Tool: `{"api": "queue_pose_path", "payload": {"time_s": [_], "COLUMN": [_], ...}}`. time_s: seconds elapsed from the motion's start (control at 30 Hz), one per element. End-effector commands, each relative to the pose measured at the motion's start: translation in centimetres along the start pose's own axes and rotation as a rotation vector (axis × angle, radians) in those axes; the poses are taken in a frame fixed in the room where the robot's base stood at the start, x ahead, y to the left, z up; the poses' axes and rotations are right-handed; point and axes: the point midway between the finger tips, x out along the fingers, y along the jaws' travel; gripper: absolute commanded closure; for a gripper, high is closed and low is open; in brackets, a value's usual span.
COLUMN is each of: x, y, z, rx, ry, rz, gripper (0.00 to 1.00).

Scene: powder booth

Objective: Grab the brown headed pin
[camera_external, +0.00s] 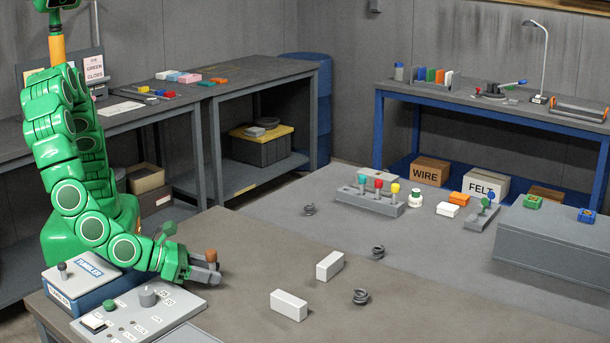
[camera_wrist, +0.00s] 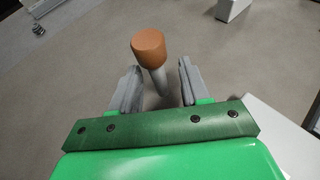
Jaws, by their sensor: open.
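The brown headed pin (camera_wrist: 149,45) stands on the table in the wrist view, with a brown cylindrical head on a pale grey shaft. It also shows in the external view (camera_external: 211,255), at the end of my arm. My gripper (camera_wrist: 158,82) is open, with one grey finger on each side of the pin's shaft. The shaft is between or just beyond the fingertips, and I see gaps on both sides. In the external view my gripper (camera_external: 207,270) is low over the table's left part, and its fingers partly hide the shaft.
A grey control panel (camera_external: 180,304) and a blue-and-white tumbler box (camera_external: 88,272) sit close to my gripper. Two white blocks (camera_external: 289,305) (camera_external: 330,265) and dark coils (camera_external: 360,297) lie to the right. A rack with coloured-headed pins (camera_external: 370,203) stands farther back. Table between is clear.

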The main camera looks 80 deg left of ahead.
Motion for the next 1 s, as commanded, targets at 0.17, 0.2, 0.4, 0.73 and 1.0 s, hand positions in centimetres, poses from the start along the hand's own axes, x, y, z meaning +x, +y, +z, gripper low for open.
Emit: {"api": "queue_pose_path", "payload": {"time_s": [0.17, 0.2, 0.4, 0.73, 1.0], "x": [2.3, 2.6, 3.2, 3.1, 3.1], "y": [0.2, 0.2, 0.1, 0.1, 0.1], "z": [0.0, 0.0, 0.0, 0.0, 0.1], "rx": [0.0, 0.0, 0.0, 0.0, 0.0], "ry": [0.002, 0.002, 0.001, 0.001, 0.0], "rz": [0.003, 0.003, 0.001, 0.0, 0.0], "gripper": [0.54, 0.54, 0.54, 0.82, 1.0]}}
